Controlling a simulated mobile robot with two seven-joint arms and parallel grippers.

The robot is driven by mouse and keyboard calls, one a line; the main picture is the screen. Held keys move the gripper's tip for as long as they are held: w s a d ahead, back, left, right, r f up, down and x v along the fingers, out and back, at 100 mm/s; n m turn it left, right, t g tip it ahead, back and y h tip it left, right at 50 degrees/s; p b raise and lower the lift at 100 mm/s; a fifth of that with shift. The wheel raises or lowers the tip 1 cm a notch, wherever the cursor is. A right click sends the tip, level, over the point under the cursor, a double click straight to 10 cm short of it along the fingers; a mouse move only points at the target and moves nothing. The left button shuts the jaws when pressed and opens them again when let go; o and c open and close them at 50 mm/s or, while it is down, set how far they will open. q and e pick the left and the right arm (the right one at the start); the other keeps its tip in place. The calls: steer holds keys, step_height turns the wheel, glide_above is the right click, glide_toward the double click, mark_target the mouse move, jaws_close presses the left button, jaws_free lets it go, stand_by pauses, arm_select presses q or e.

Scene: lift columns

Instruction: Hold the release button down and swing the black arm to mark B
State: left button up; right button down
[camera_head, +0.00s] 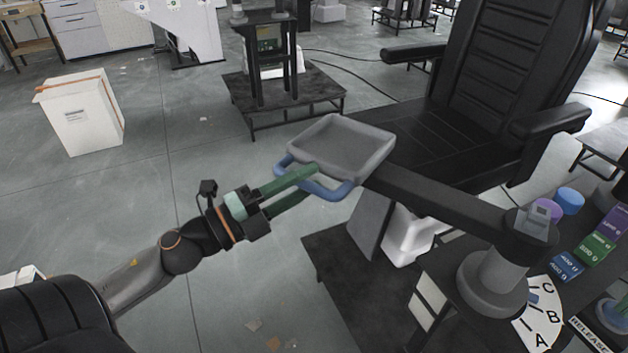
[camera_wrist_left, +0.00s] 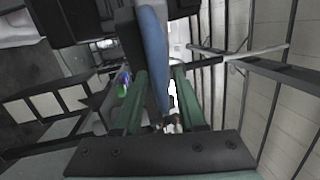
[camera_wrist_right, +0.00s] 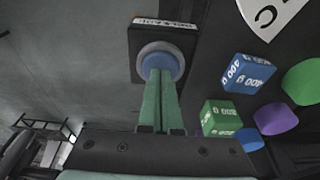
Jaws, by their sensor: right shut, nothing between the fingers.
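The black arm (camera_head: 440,200) runs from a grey post at the right to a grey tray (camera_head: 345,140) with a blue handle (camera_head: 325,190). My left gripper (camera_head: 300,185) has its green fingers on either side of this handle; the left wrist view shows the handle (camera_wrist_left: 155,60) between them, seemingly gripped. A white dial (camera_head: 545,318) at the post's foot carries marks C, B and A; a small blue pointer lies between C and B. My right gripper (camera_wrist_right: 160,78) is shut and empty, its tips against the blue release button (camera_wrist_right: 158,62), which sits in a grey ring. How far it is pressed cannot be told.
Blue, green and purple labelled blocks (camera_head: 594,247) and round purple and blue pieces (camera_head: 568,200) lie beside the post. A black chair (camera_head: 490,90) stands behind the arm. A white bin (camera_head: 82,115) stands on the left.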

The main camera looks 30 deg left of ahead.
arm_select(q)
steer(key=shift+o, duration=0.7)
steer(key=v, duration=1.2)
steer(key=shift+r, duration=0.1)
step_height(320, 180, up, 5)
steer(key=p, duration=0.5)
arm_select(e)
steer(key=w+v, duration=0.1)
steer(key=v, duration=0.6)
steer(key=shift+d, duration=0.35)
steer(key=shift+w+r, duration=0.1)
steer(key=shift+w, duration=0.05)
arm_select(q)
steer(key=shift+f+b, duration=0.5)
steer(key=shift+f, duration=0.15)
arm_select(e)
steer(key=v, duration=1.2)
steer(key=shift+r, duration=0.25)
